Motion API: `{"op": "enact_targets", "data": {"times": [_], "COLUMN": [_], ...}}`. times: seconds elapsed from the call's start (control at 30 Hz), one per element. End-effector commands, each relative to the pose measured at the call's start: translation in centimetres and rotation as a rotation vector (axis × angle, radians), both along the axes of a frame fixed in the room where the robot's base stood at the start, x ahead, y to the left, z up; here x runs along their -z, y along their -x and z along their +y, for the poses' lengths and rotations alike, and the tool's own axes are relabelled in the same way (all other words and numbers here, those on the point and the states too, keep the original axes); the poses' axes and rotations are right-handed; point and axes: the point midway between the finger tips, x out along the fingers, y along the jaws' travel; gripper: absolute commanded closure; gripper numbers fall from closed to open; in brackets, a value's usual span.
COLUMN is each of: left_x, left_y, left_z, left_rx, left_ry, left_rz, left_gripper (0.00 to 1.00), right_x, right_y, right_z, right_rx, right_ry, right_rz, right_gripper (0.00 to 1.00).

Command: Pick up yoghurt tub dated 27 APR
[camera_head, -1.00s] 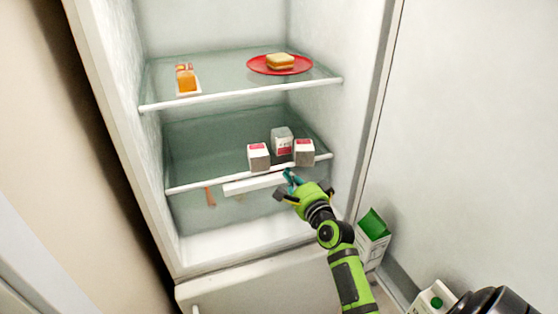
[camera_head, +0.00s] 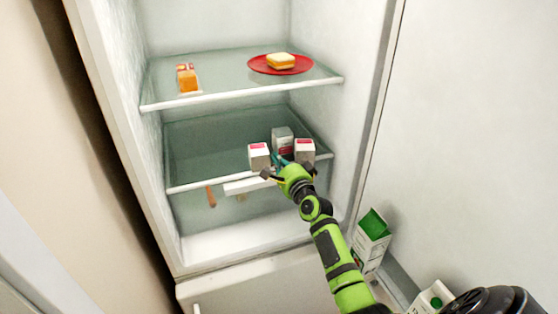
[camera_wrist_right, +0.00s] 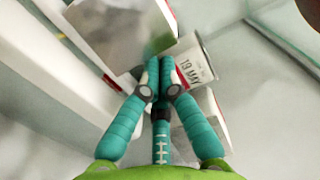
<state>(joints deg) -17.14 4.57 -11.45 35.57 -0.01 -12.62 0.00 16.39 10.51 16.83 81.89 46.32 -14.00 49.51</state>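Three white-and-grey yoghurt tubs with red labels stand on the middle fridge shelf in the head view: a front left tub (camera_head: 259,156), a back tub (camera_head: 282,137) and a front right tub (camera_head: 304,149). My right gripper (camera_head: 284,160) is at the shelf's front edge, between the two front tubs, pointing at the back one. In the right wrist view its teal fingers (camera_wrist_right: 160,75) come together with nothing seen between them. Just beyond them a tub (camera_wrist_right: 196,66) reads "19 MAY". No 27 APR date is readable. My left gripper is out of view.
The shelf (camera_head: 215,180) has free room left of the tubs. The upper shelf holds a red plate (camera_head: 257,66) with a sandwich-like item and an orange-brown item (camera_head: 187,78). A green-and-white carton (camera_head: 371,240) stands at lower right, by the door.

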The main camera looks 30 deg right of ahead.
Motion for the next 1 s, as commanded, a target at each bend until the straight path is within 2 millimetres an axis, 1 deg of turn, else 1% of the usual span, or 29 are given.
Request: {"op": "enact_targets", "data": {"times": [0.2, 0.3, 0.37, 0.47, 1.0], "left_x": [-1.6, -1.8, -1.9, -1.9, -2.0], "left_y": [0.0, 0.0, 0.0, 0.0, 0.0], "left_z": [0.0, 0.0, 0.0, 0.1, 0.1], "left_rx": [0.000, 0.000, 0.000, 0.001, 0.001], "left_ry": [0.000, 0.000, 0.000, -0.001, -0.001], "left_rz": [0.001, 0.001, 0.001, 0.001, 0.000], "left_gripper": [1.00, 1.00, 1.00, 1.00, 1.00], "right_x": [-0.3, -0.2, -0.2, -0.1, 0.0], "right_y": [-1.7, -2.4, -2.7, -2.8, -2.8], "right_z": [4.1, 5.7, 6.4, 6.7, 7.0], "right_rx": [-0.003, -0.002, -0.002, -0.001, -0.003], "right_ry": [-0.007, -0.005, -0.004, -0.001, -0.001], "right_rz": [0.001, 0.000, 0.000, 0.000, 0.001], "right_gripper": [1.00, 1.00, 1.00, 1.00, 1.00]}}
